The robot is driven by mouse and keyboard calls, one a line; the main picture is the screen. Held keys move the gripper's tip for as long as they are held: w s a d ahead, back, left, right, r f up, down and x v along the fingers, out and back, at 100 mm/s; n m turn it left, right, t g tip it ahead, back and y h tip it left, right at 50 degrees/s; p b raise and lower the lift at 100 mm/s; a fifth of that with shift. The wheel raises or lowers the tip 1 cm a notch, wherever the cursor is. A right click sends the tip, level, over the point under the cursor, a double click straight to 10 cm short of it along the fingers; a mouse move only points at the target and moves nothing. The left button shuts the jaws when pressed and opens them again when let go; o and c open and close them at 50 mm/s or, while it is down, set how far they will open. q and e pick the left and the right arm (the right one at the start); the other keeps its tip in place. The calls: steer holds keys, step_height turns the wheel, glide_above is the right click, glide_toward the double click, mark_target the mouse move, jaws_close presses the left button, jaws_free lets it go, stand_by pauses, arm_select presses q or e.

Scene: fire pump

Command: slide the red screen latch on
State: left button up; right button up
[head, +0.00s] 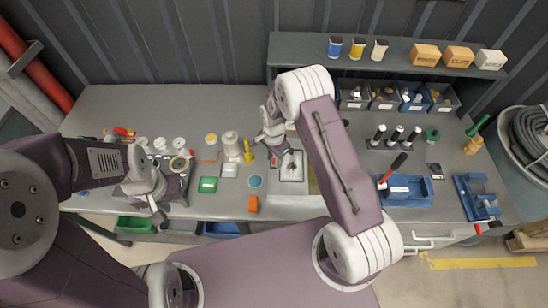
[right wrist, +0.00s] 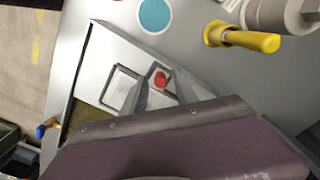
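The red latch knob (right wrist: 160,79) shows in the right wrist view, on a pale panel with a square window frame (right wrist: 122,88). The panel also shows in the head view (head: 292,174), on the bench below my right gripper. My right gripper (head: 279,146) points down at the panel. In the right wrist view its grey fingers (right wrist: 165,97) stand apart beside the knob, and I cannot tell whether they touch it. Part of the panel is hidden by my own purple arm link. My left gripper (head: 158,212) hangs over the left part of the bench, and its finger gap is unclear.
A yellow-handled tool (right wrist: 245,38) and a teal disc (right wrist: 154,15) lie close to the panel. A blue tray (head: 406,191) stands to the right. Bins (head: 383,96) line the back.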

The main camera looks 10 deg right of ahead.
jaws_close()
steer(key=shift+w, duration=0.1)
stand_by(1.1)
